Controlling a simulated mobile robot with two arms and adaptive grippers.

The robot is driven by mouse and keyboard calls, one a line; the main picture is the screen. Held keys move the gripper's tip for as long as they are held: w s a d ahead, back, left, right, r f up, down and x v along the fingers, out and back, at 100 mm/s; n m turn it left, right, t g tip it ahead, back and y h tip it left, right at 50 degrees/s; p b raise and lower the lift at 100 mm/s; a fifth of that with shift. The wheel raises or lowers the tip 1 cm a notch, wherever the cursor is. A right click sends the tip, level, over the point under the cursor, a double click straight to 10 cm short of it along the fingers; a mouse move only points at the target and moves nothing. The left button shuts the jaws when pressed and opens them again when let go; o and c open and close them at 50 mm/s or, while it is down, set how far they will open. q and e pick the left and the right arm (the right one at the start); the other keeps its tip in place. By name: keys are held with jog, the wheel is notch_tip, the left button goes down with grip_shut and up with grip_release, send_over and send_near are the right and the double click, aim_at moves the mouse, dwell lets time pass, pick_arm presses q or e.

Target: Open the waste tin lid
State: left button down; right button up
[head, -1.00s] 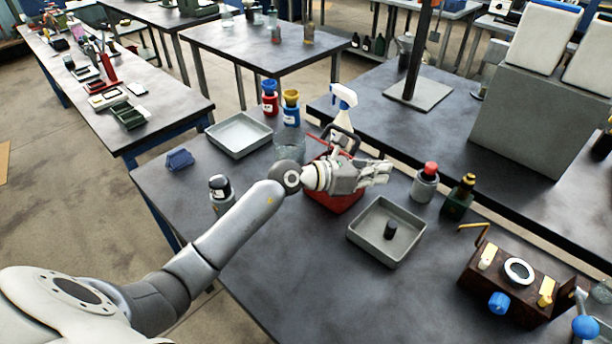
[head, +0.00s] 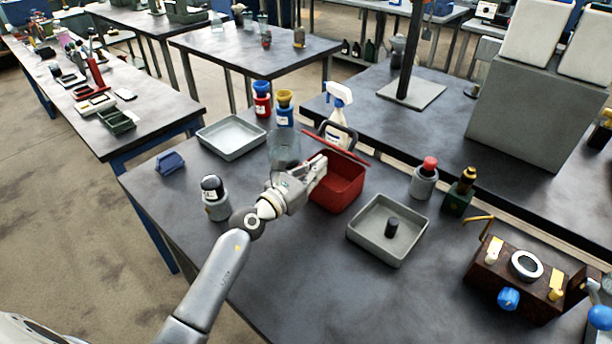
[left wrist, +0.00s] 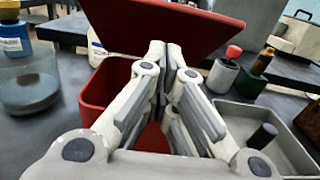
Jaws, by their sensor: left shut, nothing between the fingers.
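The red waste tin (head: 338,192) stands on the dark workbench. Its lid (head: 337,148) is raised at the back, tilted, with a dark handle (head: 340,130) on top. The tin is open toward me. My left gripper (head: 320,162) is at the tin's left side, in front of the lid; whether it touches the tin or lid is unclear. In the left wrist view the gripper's fingers (left wrist: 166,55) are together and empty. The lid (left wrist: 160,25) stands above and behind them, and the tin's red wall (left wrist: 98,88) shows beside them. My right gripper is out of view.
A grey tray (head: 360,241) with a small dark cylinder stands right of the tin. A grey bottle (head: 214,198), a glass vessel (head: 284,150) and a white spray bottle (head: 339,100) stand close by. The bench front is clear.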

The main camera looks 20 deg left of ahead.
aim_at(328, 143)
pick_arm(q)
jog(key=shift+x, duration=1.7)
jog(key=shift+g, duration=0.7)
jog(key=shift+w+d+r+p, duration=0.1)
jog(key=shift+w+r+p, duration=0.45)
jog(key=shift+p, duration=1.25)
jog(key=shift+w+d+r+p, duration=0.1)
jog(key=shift+r+p, duration=0.7)
jog(key=shift+p, duration=0.95)
jog(key=shift+w+d+r+p, duration=0.1)
jog(key=shift+w+r+p, duration=0.45)
jog(key=shift+p, duration=1.25)
jog(key=shift+w+d+r+p, duration=0.25)
jog(key=shift+w+r+p, duration=0.15)
jog(key=shift+r+p, duration=0.25)
